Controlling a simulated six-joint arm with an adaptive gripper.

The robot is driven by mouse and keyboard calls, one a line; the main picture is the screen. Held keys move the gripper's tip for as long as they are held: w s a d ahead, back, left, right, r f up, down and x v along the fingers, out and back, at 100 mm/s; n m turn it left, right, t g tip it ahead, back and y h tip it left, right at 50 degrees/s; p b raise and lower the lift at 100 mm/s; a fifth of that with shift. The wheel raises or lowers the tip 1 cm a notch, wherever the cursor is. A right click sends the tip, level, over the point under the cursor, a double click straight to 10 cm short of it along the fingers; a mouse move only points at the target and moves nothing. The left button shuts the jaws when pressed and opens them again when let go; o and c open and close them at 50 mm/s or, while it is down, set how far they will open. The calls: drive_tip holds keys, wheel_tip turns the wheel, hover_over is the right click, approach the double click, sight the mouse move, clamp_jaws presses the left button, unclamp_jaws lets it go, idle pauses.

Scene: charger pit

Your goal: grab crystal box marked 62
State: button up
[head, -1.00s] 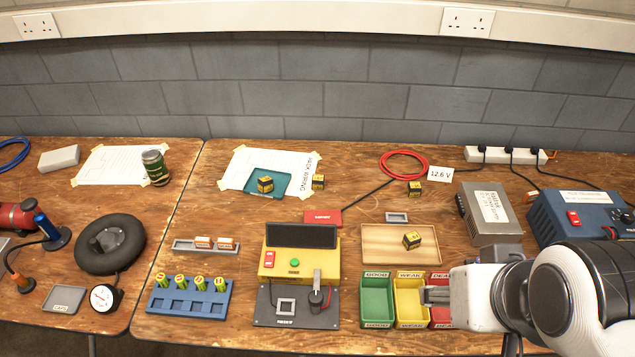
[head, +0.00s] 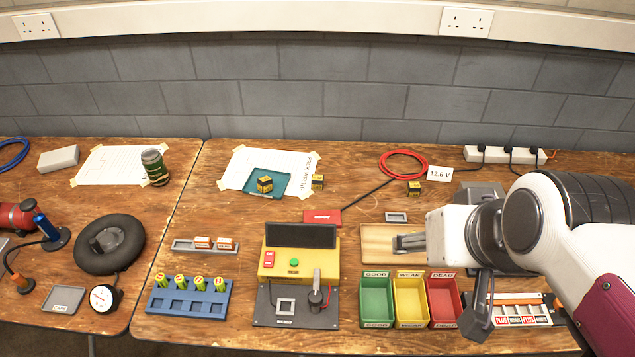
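Small black-and-yellow boxes stand on the bench. One box (head: 265,184) is on the teal tray (head: 283,178), another box (head: 317,182) is just right of that tray on the paper, and a third box (head: 414,188) is by the red cable coil. Their markings are too small to read. The box seen on that tray earlier is hidden behind my gripper. I cannot tell whether the fingers are apart or hold anything.
Green (head: 376,300), yellow (head: 410,300) and red (head: 444,300) bins stand in front of the wooden tray. A yellow tester (head: 298,262) is to its left. A grey holder (head: 396,217) lies behind it. A power strip (head: 500,155) is at the back right.

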drive_tip(key=w+a+r+t+y, duration=0.1)
drive_tip(key=w+a, duration=0.3)
drive_tip(key=w, duration=0.5)
drive_tip(key=w+a+r+t+y, duration=0.1)
drive_tip(key=w+a, duration=0.3)
drive_tip(key=w, duration=0.6)
drive_tip(key=m+t+h, duration=0.3)
drive_tip(key=t+h, duration=0.1)
drive_tip(key=h, duration=0.1)
hover_over(318, 182)
drive_tip(key=s+a, duration=0.1)
drive_tip(key=s, duration=0.1)
wheel_tip(318, 182, down, 28)
drive_tip(key=shift+s+f, duration=0.25)
drive_tip(key=shift+f, duration=0.25)
drive_tip(key=shift+f, duration=1.75)
